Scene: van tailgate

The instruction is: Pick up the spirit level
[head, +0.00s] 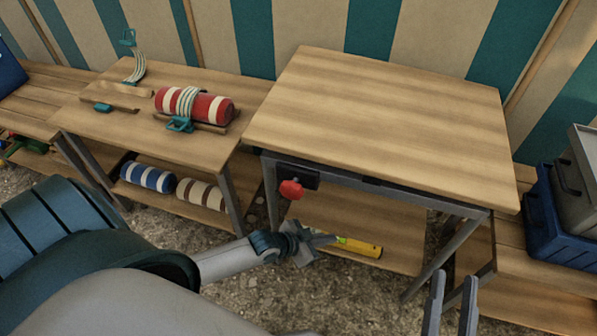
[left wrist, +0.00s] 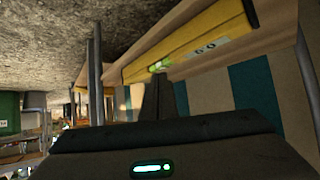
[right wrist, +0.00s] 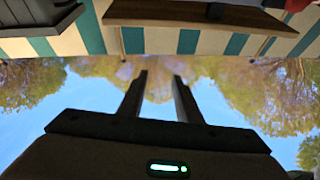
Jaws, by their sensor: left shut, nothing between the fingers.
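The yellow spirit level (head: 364,248) lies on the lower shelf of the middle workbench, partly hidden behind my left gripper in the head view. In the left wrist view the spirit level (left wrist: 205,40) runs slantwise just beyond the fingertips, with a green vial and dark markings. My left gripper (head: 330,239) is shut and empty, its tips close to the level's left part; I cannot tell whether they touch it. My right gripper (head: 452,302) is open and empty at the front right, away from the level. Its spread fingers show in the right wrist view (right wrist: 158,85).
The bench top (head: 380,115) is bare and overhangs the lower shelf (head: 390,223). A red knob (head: 291,189) sits under its front edge, and metal legs (head: 443,258) flank the shelf. A left bench holds a strapped red-and-white roll (head: 215,108). Blue crate (head: 560,225) stands right.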

